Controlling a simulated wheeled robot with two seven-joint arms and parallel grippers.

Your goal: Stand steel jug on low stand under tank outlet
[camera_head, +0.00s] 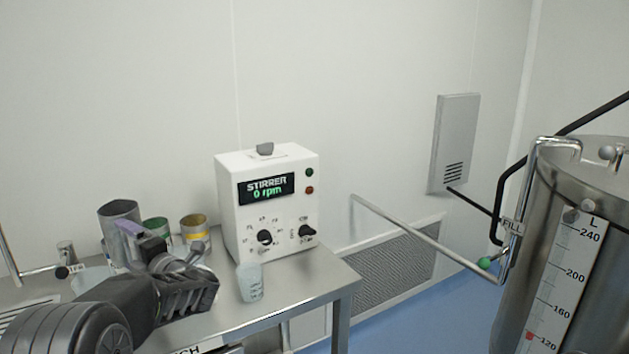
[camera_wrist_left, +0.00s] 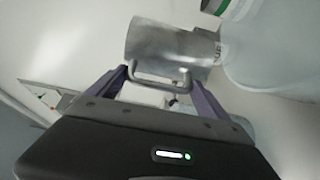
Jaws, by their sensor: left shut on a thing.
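The steel jug (camera_head: 118,213) is at the left of the bench, partly hidden by my left gripper (camera_head: 137,232). In the left wrist view the jug (camera_wrist_left: 165,45) appears tilted, with its handle (camera_wrist_left: 160,82) between the purple fingers of my left gripper (camera_wrist_left: 158,88). The gripper is shut on the handle. Whether the jug touches the bench is hard to tell. The large steel tank (camera_head: 540,250) stands at the far right with a litre scale. Its outlet and the low stand are not in view. My right gripper is not in view.
A stirrer control box (camera_head: 268,205) reading 0 rpm stands on the steel bench (camera_head: 300,295). A clear beaker (camera_head: 250,283), a green-banded can (camera_head: 157,228) and a yellow-banded can (camera_head: 194,229) are near my arm. A fill pipe (camera_head: 425,240) crosses towards the tank. Blue floor (camera_head: 400,320) lies between.

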